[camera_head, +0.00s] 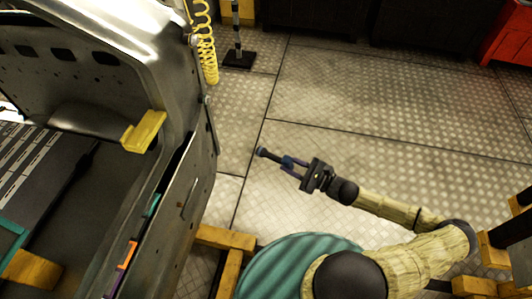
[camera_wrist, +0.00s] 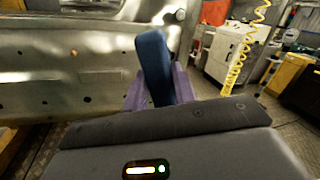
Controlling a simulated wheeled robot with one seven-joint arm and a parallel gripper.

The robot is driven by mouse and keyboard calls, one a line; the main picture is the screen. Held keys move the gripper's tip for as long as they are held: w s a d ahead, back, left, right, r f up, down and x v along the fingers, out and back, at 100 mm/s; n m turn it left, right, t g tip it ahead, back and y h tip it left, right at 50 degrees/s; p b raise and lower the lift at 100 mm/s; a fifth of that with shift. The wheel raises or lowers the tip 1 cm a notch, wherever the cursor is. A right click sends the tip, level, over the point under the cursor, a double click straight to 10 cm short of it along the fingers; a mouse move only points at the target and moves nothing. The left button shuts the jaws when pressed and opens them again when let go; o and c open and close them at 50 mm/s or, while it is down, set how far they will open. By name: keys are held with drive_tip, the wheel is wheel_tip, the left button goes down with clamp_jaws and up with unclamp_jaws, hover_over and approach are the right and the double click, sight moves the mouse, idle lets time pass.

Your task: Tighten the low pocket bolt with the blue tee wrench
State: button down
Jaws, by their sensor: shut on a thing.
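My gripper (camera_head: 288,166) is shut on the blue tee wrench, holding it in the air over the floor, to the right of the car body (camera_head: 190,195). The wrench's dark end (camera_head: 264,153) points left toward the body in the head view. In the wrist view, the blue wrench (camera_wrist: 153,65) stands up between the purple fingers of my gripper (camera_wrist: 155,92), slightly tilted. The wrench is apart from the body panel in the head view. I cannot make out the low pocket bolt; the panel (camera_wrist: 60,70) in the wrist view shows several small holes or spots.
A yellow block (camera_head: 143,131) sits on the body's edge. Yellow beams (camera_head: 228,239) lie low beside the body. A yellow coiled hose (camera_head: 206,50) hangs at the back, near a black-based stand (camera_head: 239,59). A red cabinet (camera_head: 508,40) stands far right. The middle floor is clear.

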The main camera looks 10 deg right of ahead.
sight(291, 163)
drive_tip(key=shift+s+d+b, duration=0.1)
drive_tip(key=shift+b, duration=0.2)
drive_tip(key=shift+s+d+n+g+y+b, duration=0.25)
drive_tip(key=shift+n+g+b, duration=0.25)
drive_tip(key=shift+g+b, duration=0.3)
drive_tip(key=shift+s+d+r+n+g+b, duration=0.2)
drive_tip(key=shift+r+n+g+b, duration=0.15)
drive_tip(key=shift+g+b, duration=0.5)
drive_tip(key=shift+s+r+n+g+b, duration=0.15)
drive_tip(key=shift+r+n+g+b, duration=0.25)
drive_tip(key=shift+b, duration=0.6)
drive_tip(key=r+b, duration=0.1)
drive_tip(key=r+g+b, duration=0.1)
drive_tip(key=shift+a+n+b, duration=0.25)
drive_tip(key=shift+b, duration=0.1)
drive_tip(key=s+a+r+g+h+b, duration=0.1)
drive_tip(key=a+r+h+b, duration=0.1)
drive_tip(key=a+r+b, duration=0.5)
drive_tip(key=shift+s+a+r+b, duration=0.25)
drive_tip(key=shift+r+b, duration=0.35)
drive_tip(key=shift+r, duration=0.3)
drive_tip(key=shift+r+g, duration=0.1)
drive_tip(key=shift+g, duration=0.25)
